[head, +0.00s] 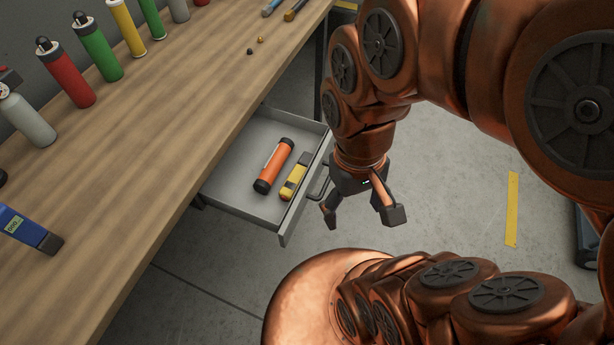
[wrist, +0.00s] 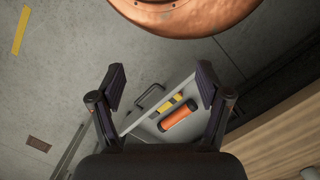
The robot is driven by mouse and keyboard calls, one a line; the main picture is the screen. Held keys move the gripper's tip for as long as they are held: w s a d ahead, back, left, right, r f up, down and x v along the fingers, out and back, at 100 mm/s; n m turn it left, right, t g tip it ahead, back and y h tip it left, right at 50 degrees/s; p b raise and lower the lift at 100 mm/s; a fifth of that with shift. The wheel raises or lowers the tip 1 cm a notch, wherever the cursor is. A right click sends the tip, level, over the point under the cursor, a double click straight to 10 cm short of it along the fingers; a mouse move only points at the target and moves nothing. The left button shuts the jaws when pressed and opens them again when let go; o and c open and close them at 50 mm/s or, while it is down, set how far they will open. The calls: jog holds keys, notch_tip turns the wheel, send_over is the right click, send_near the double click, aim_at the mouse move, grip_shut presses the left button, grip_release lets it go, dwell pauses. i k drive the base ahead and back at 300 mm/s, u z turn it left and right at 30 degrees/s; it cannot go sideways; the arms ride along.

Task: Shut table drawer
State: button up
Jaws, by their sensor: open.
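The table drawer (head: 234,188) is grey and stands pulled out from under the wooden table (head: 178,118) in the head view. An orange cylinder with black ends (head: 274,166) and a yellow tool (head: 294,177) lie in it. The drawer's dark handle (head: 320,184) is on its front panel, partly hidden by my arm. My gripper (head: 361,218) is open and empty, just outside the drawer front, apart from it. In the wrist view the drawer (wrist: 146,124) and its handle (wrist: 150,96) show between the open fingers.
Several lighters or canisters, such as a red one (head: 65,74) and a green one (head: 97,47), stand along the table's back. A blue device (head: 28,230) lies on the table's left end. The floor (head: 450,200) right of the drawer is open, with a yellow stripe (head: 512,208).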

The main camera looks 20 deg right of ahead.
aim_at(229, 189)
jog(key=k, duration=1.2)
jog(key=u, duration=0.55)
jog(key=i, duration=1.45)
jog(key=z, duration=0.7)
